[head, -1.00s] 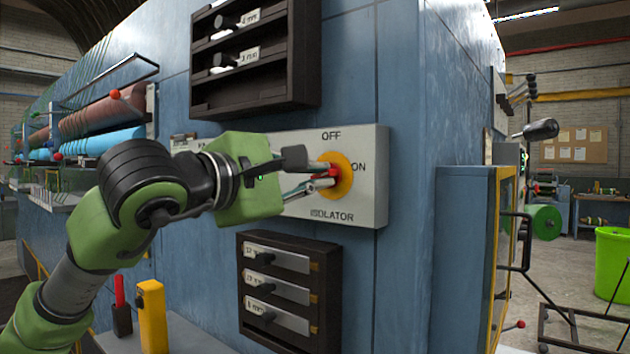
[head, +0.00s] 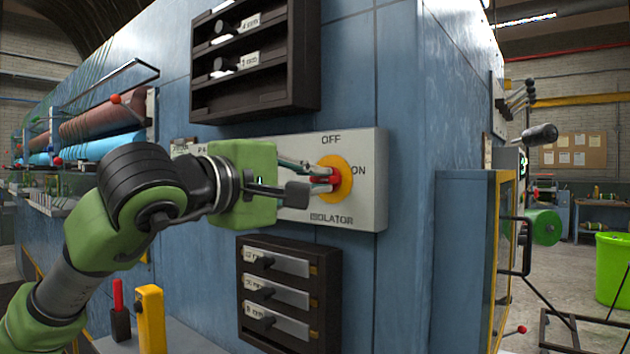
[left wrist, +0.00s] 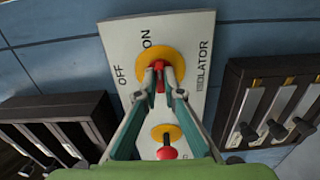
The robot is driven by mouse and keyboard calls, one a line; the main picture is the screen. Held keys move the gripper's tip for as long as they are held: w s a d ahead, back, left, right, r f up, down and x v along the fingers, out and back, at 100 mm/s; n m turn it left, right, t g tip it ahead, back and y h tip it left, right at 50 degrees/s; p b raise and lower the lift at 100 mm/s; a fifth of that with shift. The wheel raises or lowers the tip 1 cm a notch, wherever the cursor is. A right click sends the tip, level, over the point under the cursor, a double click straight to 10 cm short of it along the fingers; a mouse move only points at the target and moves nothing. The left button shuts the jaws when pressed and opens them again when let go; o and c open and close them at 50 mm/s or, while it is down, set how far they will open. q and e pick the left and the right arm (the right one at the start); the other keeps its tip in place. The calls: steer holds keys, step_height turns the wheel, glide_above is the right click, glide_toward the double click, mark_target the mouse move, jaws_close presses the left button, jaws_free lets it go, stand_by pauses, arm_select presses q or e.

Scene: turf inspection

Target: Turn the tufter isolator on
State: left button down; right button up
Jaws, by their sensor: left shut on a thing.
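The isolator is a red handle (head: 327,181) on a yellow disc (head: 346,180), set on a pale panel (head: 365,212) marked OFF above, ON at right and ISOLATOR below. My left gripper (head: 318,180) is shut on the red handle, coming from the left. In the left wrist view, the fingers (left wrist: 160,84) close on both sides of the handle (left wrist: 160,77) in front of the yellow disc (left wrist: 147,82). The handle lies roughly along the line toward the ON mark there. The fingers hide part of it. My right gripper is not in view.
A second yellow disc with a red knob (left wrist: 167,152) is on the same panel, hidden behind my gripper in the head view. Dark racks sit above (head: 305,60) and below (head: 330,270) the panel. A yellow-framed cabinet (head: 465,260) stands at right.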

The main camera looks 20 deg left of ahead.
arm_select(q)
steer(key=c, duration=2.2)
jaws_free()
steer(key=shift+o, duration=0.2)
steer(key=shift+s, duration=0.1)
steer(key=v, duration=1.2)
